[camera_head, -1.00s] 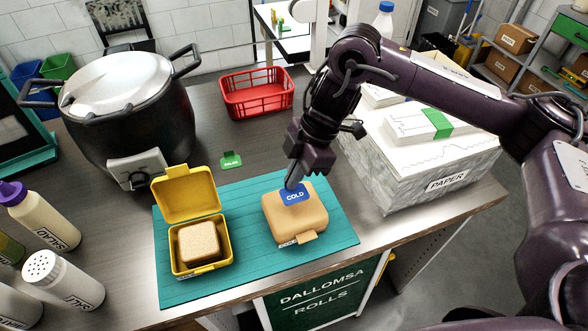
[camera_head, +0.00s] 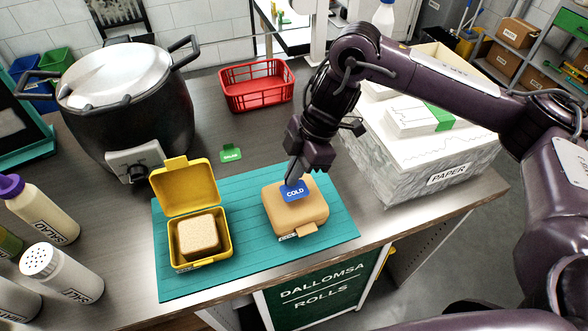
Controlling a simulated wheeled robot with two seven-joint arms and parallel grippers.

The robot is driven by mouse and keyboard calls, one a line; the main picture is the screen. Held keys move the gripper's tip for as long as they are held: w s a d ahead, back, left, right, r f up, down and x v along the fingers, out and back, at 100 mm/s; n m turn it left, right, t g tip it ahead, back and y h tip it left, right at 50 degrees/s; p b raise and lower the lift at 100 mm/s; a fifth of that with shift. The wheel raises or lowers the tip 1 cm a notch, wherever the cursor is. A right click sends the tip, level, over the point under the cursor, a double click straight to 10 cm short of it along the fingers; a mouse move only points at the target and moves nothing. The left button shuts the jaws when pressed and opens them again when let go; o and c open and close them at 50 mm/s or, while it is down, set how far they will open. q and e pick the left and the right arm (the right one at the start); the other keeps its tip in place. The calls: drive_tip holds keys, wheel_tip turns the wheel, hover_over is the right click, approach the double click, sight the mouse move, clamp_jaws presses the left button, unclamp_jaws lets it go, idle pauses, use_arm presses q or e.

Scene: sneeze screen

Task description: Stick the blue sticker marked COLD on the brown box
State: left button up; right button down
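The blue sticker marked COLD (camera_head: 295,191) is at the upper part of the brown box's lid, its text facing me. The brown box (camera_head: 303,215) is closed and sits on the right half of the teal mat (camera_head: 245,262). My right gripper (camera_head: 293,180) is directly above the sticker, its fingertips at the sticker's top edge, and looks shut on it. I cannot tell whether the sticker lies flat against the lid or just above it. My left gripper is not in view.
A yellow box (camera_head: 187,209) stands open with bread inside, left of the brown box. A green tag (camera_head: 231,153) lies behind the mat. A large pot (camera_head: 125,110), a red basket (camera_head: 257,88), a box marked PAPER (camera_head: 440,160) and bottles (camera_head: 45,212) surround the mat.

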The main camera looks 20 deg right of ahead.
drive_tip(key=shift+f+b, duration=0.55)
drive_tip(key=shift+f, duration=0.7)
drive_tip(key=c, duration=1.6)
unclamp_jaws()
drive_tip(key=shift+o, duration=0.2)
drive_tip(key=shift+r, duration=0.1)
drive_tip(key=v, duration=0.7)
drive_tip(key=shift+r+p, duration=0.3)
